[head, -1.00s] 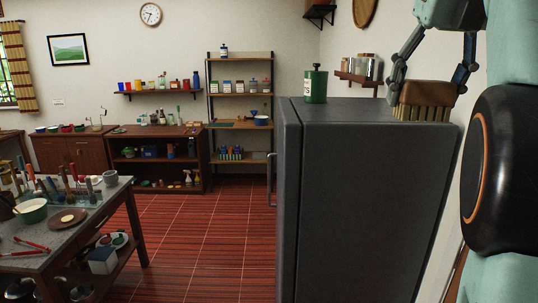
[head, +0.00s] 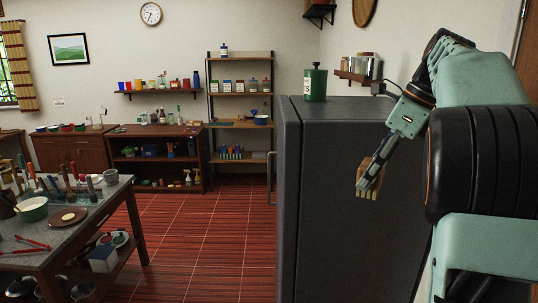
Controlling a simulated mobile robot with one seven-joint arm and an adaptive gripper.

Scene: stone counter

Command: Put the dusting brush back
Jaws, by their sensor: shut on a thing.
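The dusting brush (head: 369,184) has a brown wooden body and pale bristles at its lower edge. It hangs in the air in front of the dark side of the fridge, below the level of the fridge top, seen nearly end-on. My gripper (head: 373,172) is shut on the brush, and its fingers hide part of it. The arm reaches in from the right. The stone counter (head: 70,238) stands at the lower left, well away from the brush.
The tall dark grey fridge (head: 335,200) fills the middle right, with a green canister (head: 315,84) on top. The counter holds a green-rimmed bowl (head: 32,209), a plate (head: 67,217), red tongs (head: 30,246) and several upright tools. Red floor (head: 205,245) between counter and fridge is clear.

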